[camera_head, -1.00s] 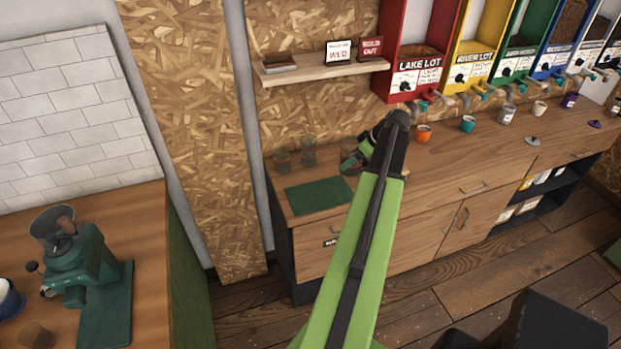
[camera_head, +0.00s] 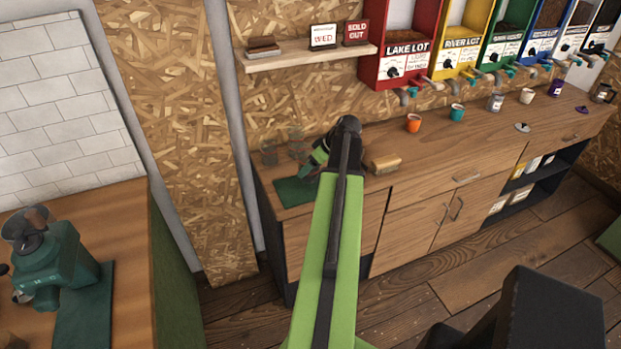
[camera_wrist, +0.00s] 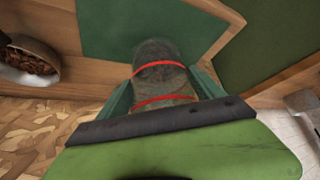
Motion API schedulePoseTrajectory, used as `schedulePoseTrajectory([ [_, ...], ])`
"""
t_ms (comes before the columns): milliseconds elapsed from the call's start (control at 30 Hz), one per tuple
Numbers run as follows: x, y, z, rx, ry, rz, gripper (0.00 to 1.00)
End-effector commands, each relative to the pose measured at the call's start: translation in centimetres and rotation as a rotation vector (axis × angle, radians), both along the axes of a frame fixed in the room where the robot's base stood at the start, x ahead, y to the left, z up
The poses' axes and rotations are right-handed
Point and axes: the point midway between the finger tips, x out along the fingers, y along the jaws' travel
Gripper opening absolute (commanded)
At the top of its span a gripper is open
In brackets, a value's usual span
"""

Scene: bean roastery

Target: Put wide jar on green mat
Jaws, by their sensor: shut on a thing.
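A clear jar with two red bands (camera_wrist: 160,75) is held between my gripper's fingers in the wrist view. My gripper (camera_head: 312,172) is shut on it; in the camera_head view my arm hides most of the jar. The green mat (camera_head: 292,193) lies at the left end of the wooden counter, just below and beside my gripper. In the wrist view the green mat (camera_wrist: 105,25) shows behind the held jar. I cannot tell whether the jar touches the mat.
A shelf (camera_head: 310,52) hangs above.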

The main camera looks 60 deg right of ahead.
Motion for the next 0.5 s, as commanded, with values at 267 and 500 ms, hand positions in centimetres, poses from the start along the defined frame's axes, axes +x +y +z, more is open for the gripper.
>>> schedulePoseTrajectory([
  [267, 0.0, 0.0, -4.2, 0.000, 0.000, 0.000, 0.19],
  [500, -0.1, 0.0, -3.8, 0.001, 0.000, -0.001, 0.19],
])
